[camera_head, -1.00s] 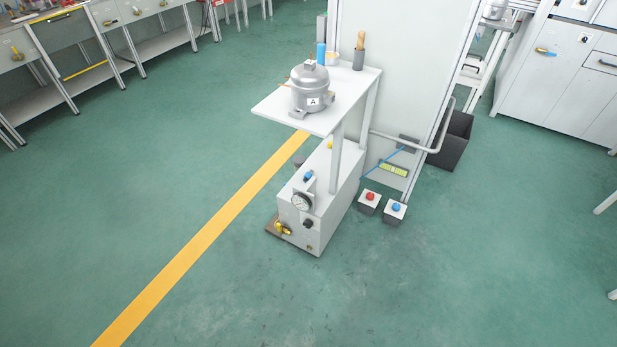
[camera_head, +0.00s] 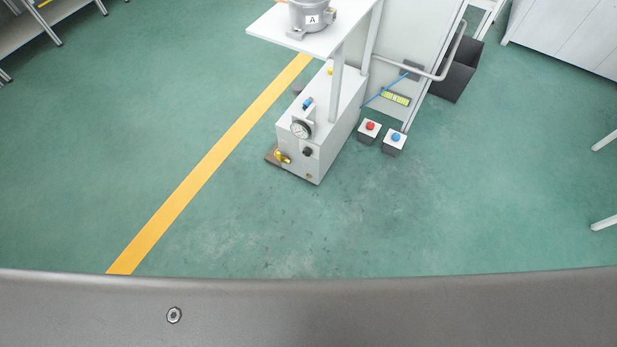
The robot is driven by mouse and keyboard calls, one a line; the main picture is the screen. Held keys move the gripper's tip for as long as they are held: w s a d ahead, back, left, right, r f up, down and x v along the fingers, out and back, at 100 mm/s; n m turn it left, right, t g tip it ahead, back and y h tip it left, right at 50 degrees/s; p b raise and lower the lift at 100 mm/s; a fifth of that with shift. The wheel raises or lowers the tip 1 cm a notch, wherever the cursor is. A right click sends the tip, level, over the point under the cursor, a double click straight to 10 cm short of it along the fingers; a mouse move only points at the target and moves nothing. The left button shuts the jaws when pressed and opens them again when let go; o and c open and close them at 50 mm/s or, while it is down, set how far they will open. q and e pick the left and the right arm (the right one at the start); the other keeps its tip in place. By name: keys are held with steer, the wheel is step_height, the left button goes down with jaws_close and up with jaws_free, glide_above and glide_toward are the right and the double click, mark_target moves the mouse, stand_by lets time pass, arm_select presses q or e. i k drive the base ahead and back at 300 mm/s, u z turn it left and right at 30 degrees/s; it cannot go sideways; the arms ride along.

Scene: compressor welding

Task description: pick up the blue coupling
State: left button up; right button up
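A small blue coupling (camera_head: 308,103) sits on top of the low grey cabinet (camera_head: 325,170), just behind the round pressure gauge (camera_head: 301,128). It is small in the head view, and its exact fit to the cabinet top is hard to make out. Neither of my grippers is in view.
A white table (camera_head: 292,37) with a compressor (camera_head: 308,15) marked A stands over the cabinet. Two boxes, with a red button (camera_head: 370,125) and a blue button (camera_head: 396,137), stand on the floor to the right. A dark bin (camera_head: 455,80) is behind. The floor in front is clear.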

mark_target(307, 103)
steer(key=u, duration=0.2)
steer(key=i, duration=1)
steer(key=z, duration=0.8)
steer(key=i, duration=0.65)
steer(key=z, duration=0.6)
